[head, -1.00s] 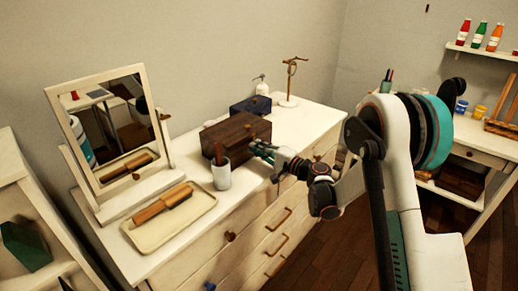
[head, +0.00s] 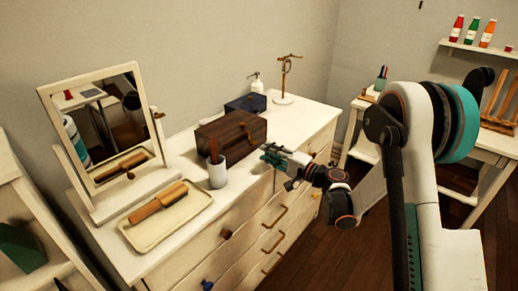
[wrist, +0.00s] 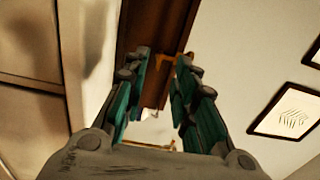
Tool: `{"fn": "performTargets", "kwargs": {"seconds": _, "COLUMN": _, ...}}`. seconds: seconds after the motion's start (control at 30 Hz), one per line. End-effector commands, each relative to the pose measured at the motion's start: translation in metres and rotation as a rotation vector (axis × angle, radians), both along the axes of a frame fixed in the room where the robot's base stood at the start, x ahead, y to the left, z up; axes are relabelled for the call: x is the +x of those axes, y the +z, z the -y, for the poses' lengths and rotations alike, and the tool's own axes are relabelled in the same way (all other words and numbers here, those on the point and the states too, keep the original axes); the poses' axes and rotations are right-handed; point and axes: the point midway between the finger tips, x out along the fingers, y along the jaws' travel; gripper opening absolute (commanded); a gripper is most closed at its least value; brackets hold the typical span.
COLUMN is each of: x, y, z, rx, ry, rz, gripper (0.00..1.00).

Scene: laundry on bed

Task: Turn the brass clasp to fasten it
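A dark brown wooden box (head: 228,132) sits shut on the white dresser. A small brass piece, seemingly its clasp, shows on the box's front in the head view, too small to tell which way it is turned. My gripper (head: 267,152) is beside the box's front right, over the dresser's front edge. In the wrist view my gripper (wrist: 160,75) is open, its teal-padded fingers apart with nothing held. The box (wrist: 155,35) shows beyond the fingertips, and a brass piece (wrist: 180,65) shows close to the right fingertip. I cannot tell whether they touch.
A white cup (head: 217,172) with a brown-handled item stands just left of the box. A tray (head: 165,222) with a brush and a mirror (head: 105,125) are further left. A blue box (head: 245,103), a pump bottle (head: 257,84) and a brass stand (head: 285,75) are behind.

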Motion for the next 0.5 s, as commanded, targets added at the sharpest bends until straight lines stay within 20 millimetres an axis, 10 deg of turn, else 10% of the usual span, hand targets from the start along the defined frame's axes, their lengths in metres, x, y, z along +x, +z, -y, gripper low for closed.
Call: {"fn": "performTargets", "kwargs": {"seconds": 0.5, "x": -0.031, "y": 0.000, "z": 0.039, "rx": 0.000, "ry": 0.000, "rz": 0.000, "gripper": 0.26}}
